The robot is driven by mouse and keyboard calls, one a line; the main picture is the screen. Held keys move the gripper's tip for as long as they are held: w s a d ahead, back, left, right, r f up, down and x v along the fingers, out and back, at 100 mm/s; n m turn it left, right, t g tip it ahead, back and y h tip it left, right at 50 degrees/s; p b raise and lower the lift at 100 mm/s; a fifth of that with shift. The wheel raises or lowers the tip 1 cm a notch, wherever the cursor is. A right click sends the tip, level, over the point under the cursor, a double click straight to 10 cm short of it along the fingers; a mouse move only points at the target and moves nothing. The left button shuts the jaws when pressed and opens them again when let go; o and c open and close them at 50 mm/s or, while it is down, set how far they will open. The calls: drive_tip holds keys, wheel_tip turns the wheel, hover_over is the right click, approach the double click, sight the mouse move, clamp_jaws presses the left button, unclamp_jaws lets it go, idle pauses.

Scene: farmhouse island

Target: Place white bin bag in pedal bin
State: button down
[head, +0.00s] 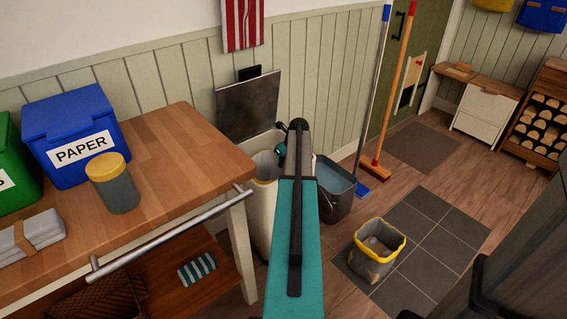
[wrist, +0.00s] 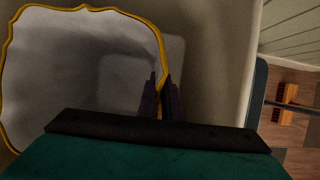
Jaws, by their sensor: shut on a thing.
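The pedal bin (head: 258,215) is a tall cream bin beside the wooden counter, its grey lid (head: 247,106) raised against the wall. The white bin bag (wrist: 85,70) has a wavy yellow rim and is open at the top in the wrist view. My gripper (wrist: 161,82) is shut on the right side of that yellow rim. The bag shows beside the bin's pale inner wall (wrist: 215,60), seemingly within its mouth; its depth is unclear. In the head view, my teal arm hides part of the bin, and the fingertips cannot be made out.
A dark bucket (head: 337,190) with bluish contents stands right of the bin, near a blue mop and an orange broom (head: 378,160). A grey yellow-rimmed container (head: 376,260) sits on floor tiles. The counter (head: 165,150) holds a blue PAPER box (head: 75,130) and a yellow-lidded jar (head: 115,190).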

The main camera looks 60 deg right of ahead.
drive_tip(key=shift+f, duration=0.1)
drive_tip(key=c, duration=1.9)
unclamp_jaws()
drive_tip(key=shift+c, duration=0.2)
drive_tip(key=p+v, duration=0.1)
drive_tip(key=v, duration=1.1)
drive_tip(key=shift+p, duration=0.4)
drive_tip(key=shift+w, duration=0.1)
